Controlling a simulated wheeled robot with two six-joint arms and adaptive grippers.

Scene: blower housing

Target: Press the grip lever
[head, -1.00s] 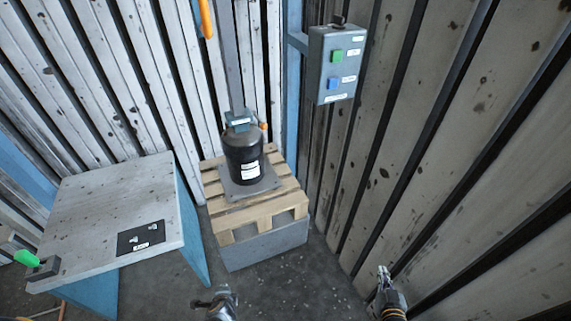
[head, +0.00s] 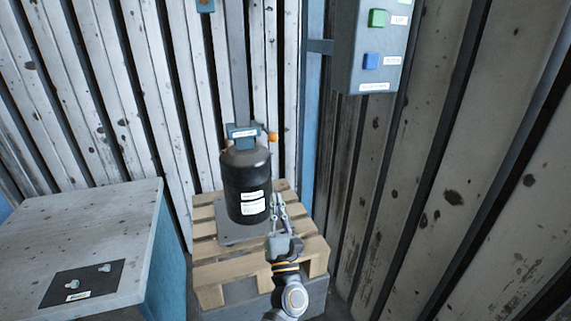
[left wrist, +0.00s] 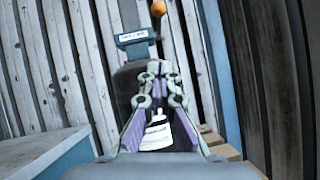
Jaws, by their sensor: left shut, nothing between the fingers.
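A black cylinder (head: 246,182) stands upright on a grey plate on a wooden pallet. On its top is a blue-grey head (head: 243,132) with a white label and an orange ball-like end (head: 272,137) at its right; I cannot tell for sure that this is the grip lever. In the left wrist view the head (left wrist: 132,38) and the orange end (left wrist: 158,9) lie beyond my fingers. My left gripper (head: 277,198) is shut and empty, just right of the cylinder's lower body and below the orange end. It also shows in the left wrist view (left wrist: 154,70). My right gripper is out of view.
The pallet (head: 305,260) rests on a grey block. A bench (head: 110,225) with a dark plate stands at the left. A grey box with green and blue buttons (head: 357,75) hangs at the upper right. Ribbed walls close in behind and at the right.

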